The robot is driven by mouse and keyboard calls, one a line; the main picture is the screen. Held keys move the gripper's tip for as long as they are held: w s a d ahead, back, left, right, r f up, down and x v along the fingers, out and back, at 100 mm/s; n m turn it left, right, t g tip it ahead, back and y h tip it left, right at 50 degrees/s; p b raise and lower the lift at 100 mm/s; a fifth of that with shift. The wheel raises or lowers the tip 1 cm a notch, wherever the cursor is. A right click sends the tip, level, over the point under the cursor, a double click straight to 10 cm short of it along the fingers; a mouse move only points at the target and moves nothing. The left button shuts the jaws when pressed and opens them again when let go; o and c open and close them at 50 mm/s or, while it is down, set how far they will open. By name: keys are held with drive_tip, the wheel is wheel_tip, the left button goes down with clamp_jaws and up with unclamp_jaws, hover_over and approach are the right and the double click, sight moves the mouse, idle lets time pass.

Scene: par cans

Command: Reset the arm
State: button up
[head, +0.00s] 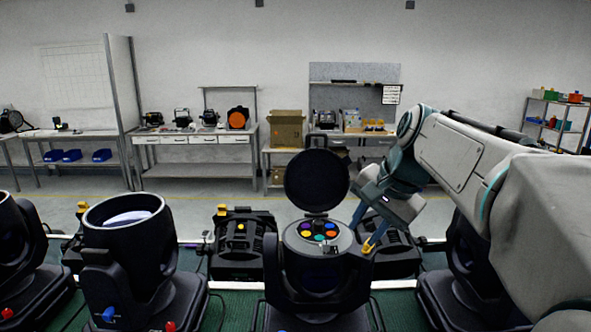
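My arm comes in from the right, and my gripper (361,238) points down beside the middle par can (322,272). Its two fingers stand apart with nothing visible between them. One fingertip is yellow and shows close to the can's right rim; I cannot tell whether it touches. The middle can has its round black lid (317,181) swung up. Inside its top is a disc (318,234) with several coloured circles.
Another par can (126,235) with an open top stands at left, and a dark one (18,245) at the far left edge. Black fixtures (241,240) sit behind. A cardboard box (286,129) and workbenches (195,140) line the back wall, beyond clear floor.

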drive_tip(key=s+d+f+n+h+b, duration=0.1)
drive_tip(key=s+f+n, duration=0.7)
drive_tip(key=s+f, duration=1)
drive_tip(key=shift+d+h+b, duration=0.4)
drive_tip(key=shift+d+h, duration=0.1)
drive_tip(key=shift+h, duration=0.5)
